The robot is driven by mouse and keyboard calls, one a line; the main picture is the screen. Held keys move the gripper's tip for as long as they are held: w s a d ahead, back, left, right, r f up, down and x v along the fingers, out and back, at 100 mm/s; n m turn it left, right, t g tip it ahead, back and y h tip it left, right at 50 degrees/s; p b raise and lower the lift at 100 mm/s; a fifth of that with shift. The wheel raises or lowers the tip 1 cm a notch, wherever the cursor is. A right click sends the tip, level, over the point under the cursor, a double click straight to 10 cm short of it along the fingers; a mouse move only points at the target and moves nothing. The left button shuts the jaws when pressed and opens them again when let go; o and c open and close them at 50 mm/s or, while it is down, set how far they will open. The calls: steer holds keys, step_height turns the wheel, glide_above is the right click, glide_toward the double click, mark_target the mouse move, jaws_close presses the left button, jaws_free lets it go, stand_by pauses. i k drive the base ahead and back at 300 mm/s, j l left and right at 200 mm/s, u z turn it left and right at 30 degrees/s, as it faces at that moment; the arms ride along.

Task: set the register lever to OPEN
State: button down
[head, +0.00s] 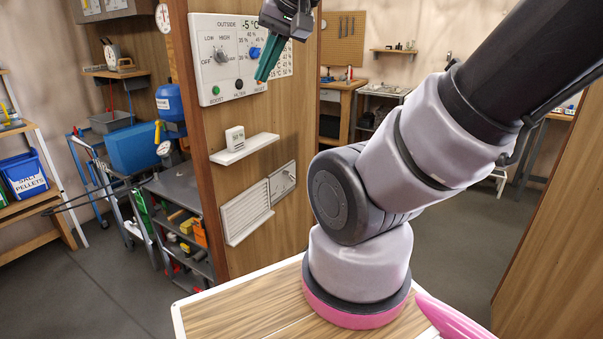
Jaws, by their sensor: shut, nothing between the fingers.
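A white louvred register (247,213) is mounted low on the wooden panel, in the middle of the head view. A pale plate (283,183) adjoins it on the right and carries a small dark lever-like part (288,176). The lever's setting and any lettering are too small to read. My gripper (264,75) is at the top, with greenish fingers pointing down, shut and empty. It appears in front of the white control panel (226,75), well above the register and apart from it. It hides part of the control panel's right side.
The control panel has a grey knob (221,56), a blue knob (254,52) and a green button (216,90). A small shelf (244,150) with a white box (235,138) juts out between control panel and register. A grey cart (180,205) stands left of the wooden panel.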

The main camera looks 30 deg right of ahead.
mark_target(291, 176)
steer(key=z, duration=0.75)
